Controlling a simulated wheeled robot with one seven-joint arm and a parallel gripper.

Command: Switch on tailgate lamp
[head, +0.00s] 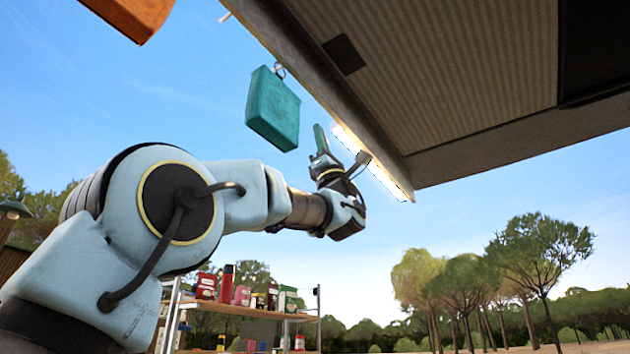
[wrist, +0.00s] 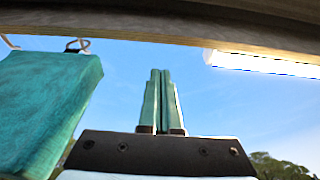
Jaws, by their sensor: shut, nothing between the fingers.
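The tailgate (head: 440,70) is raised overhead, with its near edge running diagonally across the head view. A lamp (head: 385,178) is fixed along that edge and glows white; it also shows in the wrist view (wrist: 265,64) at the right. My gripper (head: 319,130) points upward just left of the lamp, near the tailgate edge. In the wrist view its two teal fingers (wrist: 160,72) are together with nothing between them. The finger tips are below the tailgate edge in that view. Part of the lamp is hidden behind my gripper in the head view. I cannot make out a switch.
A teal padded block (head: 272,108) hangs from a hook left of my gripper; it also shows in the wrist view (wrist: 45,105). An orange object (head: 130,12) hangs at the top left. A shelf (head: 250,312) with jars and boxes stands below. Open sky lies around my gripper.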

